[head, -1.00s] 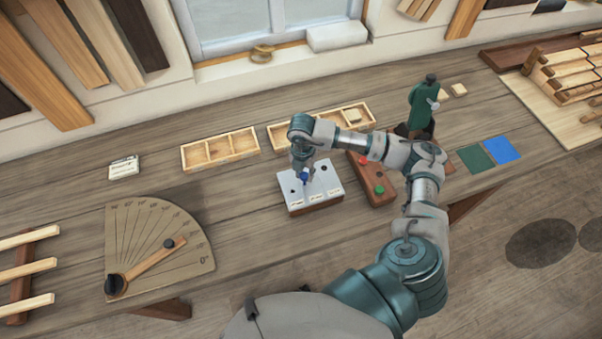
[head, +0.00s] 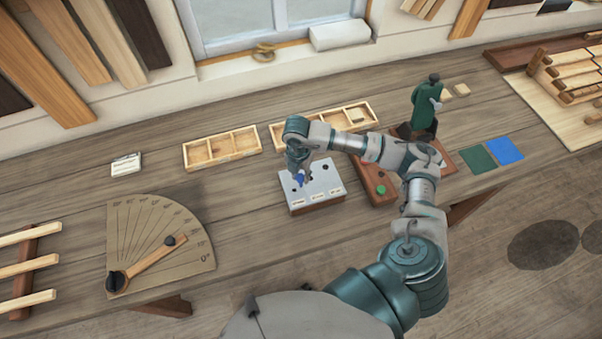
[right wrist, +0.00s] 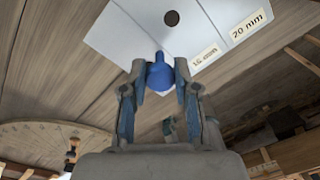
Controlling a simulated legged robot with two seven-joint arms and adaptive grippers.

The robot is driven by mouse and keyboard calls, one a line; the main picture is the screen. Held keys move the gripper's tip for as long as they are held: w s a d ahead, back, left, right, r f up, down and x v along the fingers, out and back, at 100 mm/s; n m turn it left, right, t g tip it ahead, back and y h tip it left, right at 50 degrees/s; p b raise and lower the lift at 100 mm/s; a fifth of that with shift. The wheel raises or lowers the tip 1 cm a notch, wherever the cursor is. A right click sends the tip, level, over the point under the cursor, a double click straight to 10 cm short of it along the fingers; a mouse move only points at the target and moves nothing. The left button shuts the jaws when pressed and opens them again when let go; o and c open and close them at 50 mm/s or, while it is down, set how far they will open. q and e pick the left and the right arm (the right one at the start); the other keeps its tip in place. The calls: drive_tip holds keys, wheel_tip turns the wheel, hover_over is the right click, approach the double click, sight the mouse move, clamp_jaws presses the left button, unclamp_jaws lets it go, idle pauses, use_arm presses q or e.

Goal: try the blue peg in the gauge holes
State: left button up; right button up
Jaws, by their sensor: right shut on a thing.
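The gauge block (head: 318,190) is a light plate with dark holes and paper labels on a brown base, on the bench. My right gripper (head: 299,176) is over its left part, shut on the blue peg (head: 299,181). In the right wrist view the blue peg (right wrist: 160,74) stands between both fingers, its narrow end towards the plate (right wrist: 125,35). One dark hole (right wrist: 171,18) shows empty beyond it, with a 20 mm label to the right. I cannot tell whether the peg's tip is in a hole. My left gripper is out of view.
A brown rack (head: 376,192) with a green peg (head: 381,190) stands right of the block, partly behind my arm. Divided wooden trays (head: 222,149) lie behind. A protractor board (head: 150,235) lies left. Bare bench separates it from the block.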

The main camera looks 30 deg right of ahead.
drive_tip(key=shift+a, duration=0.65)
drive_tip(key=a, duration=0.3)
drive_tip(key=shift+a+r, duration=0.35)
drive_tip(key=shift+d+f, duration=0.2)
drive_tip(key=shift+d, duration=0.15)
drive_tip(key=shift+d+f+b, duration=0.25)
drive_tip(key=shift+d+f, duration=0.1)
drive_tip(key=shift+d, duration=0.25)
drive_tip(key=shift+d+f+b, duration=0.2)
drive_tip(key=shift+d+f, duration=0.1)
drive_tip(key=shift+d, duration=0.3)
drive_tip(key=shift+c, duration=0.5)
drive_tip(key=shift+a, duration=0.5)
drive_tip(key=shift+a+r, duration=0.2)
drive_tip(key=shift+a, duration=0.4)
drive_tip(key=shift+c, duration=0.7)
drive_tip(key=shift+w+d, duration=0.15)
drive_tip(key=shift+d, duration=0.6)
drive_tip(key=shift+d+f, duration=0.1)
drive_tip(key=shift+d, duration=0.15)
drive_tip(key=shift+a, duration=0.75)
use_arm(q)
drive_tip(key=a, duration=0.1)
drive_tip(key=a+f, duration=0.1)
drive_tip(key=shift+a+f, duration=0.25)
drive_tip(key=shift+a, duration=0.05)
